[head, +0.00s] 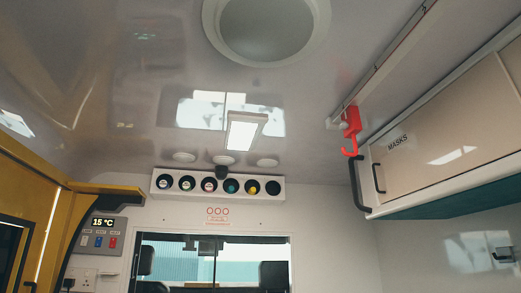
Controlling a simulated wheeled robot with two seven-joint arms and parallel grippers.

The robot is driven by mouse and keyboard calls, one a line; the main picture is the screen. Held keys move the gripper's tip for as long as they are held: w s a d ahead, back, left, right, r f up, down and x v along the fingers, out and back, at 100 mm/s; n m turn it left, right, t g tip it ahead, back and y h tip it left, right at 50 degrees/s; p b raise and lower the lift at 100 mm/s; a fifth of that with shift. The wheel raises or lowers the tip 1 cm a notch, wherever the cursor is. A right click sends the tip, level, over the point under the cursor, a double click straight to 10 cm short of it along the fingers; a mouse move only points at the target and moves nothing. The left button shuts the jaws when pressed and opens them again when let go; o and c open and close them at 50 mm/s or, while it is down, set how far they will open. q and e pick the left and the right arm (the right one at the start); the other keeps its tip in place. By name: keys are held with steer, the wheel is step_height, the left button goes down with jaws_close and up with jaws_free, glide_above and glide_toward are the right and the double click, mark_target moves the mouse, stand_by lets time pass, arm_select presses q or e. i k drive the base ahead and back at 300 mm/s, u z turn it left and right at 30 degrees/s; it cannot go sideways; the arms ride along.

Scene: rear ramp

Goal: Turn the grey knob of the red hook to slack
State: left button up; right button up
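The red hook (350,132) hangs from the ceiling rail (385,62) at the upper right in the head view, with its curved end pointing down. A small pale grey part, seemingly the grey knob (331,123), shows at the hook's left side. It is too small to tell its setting. Neither of my grippers is in view.
A cabinet marked MASKS (440,130) is right of the hook, with a black handle (357,184) just below the hook. A ceiling light (243,131) and a round hatch (266,30) are left. The space left of the hook looks clear.

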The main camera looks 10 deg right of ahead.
mark_target(343, 125)
steer(key=z, duration=0.1)
steer(key=i, duration=1.7)
steer(key=z, duration=0.75)
